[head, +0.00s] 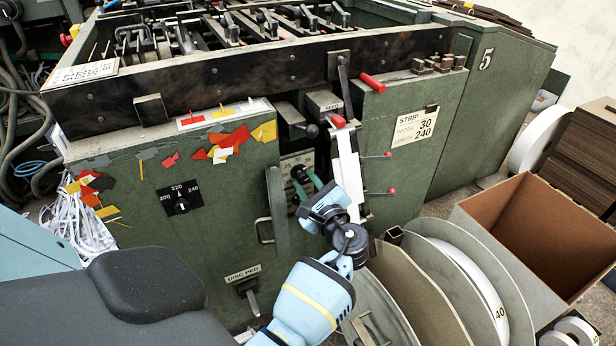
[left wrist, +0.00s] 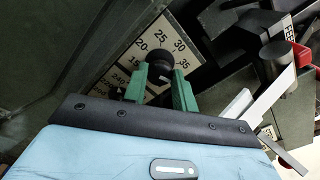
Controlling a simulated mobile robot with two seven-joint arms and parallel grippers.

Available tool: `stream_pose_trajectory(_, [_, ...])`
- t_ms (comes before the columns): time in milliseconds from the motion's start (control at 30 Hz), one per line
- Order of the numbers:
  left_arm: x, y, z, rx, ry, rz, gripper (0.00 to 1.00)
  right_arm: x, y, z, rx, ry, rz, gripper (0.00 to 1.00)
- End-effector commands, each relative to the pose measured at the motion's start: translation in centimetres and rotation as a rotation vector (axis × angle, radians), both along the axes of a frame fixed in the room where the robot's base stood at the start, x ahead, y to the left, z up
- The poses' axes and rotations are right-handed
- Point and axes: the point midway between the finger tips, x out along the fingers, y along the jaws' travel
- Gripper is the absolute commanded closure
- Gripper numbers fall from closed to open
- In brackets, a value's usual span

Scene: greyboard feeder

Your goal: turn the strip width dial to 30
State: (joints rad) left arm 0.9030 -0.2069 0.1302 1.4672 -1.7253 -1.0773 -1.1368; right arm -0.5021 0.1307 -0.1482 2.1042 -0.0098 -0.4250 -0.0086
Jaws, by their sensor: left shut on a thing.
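The strip width dial has a round black knob (left wrist: 159,62) on a pale scale plate (left wrist: 126,60), marked 15, 20, 25, 30 and 35 in the left wrist view. In the head view the knob (head: 299,173) shows small on the machine's front. My left gripper (head: 309,186) has its green fingers on either side of the knob and is shut on it. The fingers also show in the left wrist view (left wrist: 160,77). I cannot tell which number the knob points to. My right gripper is not in view.
A sign (head: 415,125) reads strip width 30, length 240. A white strip (head: 348,175) and red-tipped levers (head: 377,191) are just right of my gripper. A second dial (head: 180,198) reads 200 to 240. Large reels (head: 455,255) and an open cardboard box (head: 540,235) stand at the right.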

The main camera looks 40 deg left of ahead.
Motion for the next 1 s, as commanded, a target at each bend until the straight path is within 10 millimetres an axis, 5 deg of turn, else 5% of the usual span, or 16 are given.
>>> stream_pose_trajectory(1000, [-0.1, 0.2, -0.3, -0.354, -0.862, 0.001, 0.96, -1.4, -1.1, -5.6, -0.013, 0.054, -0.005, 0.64])
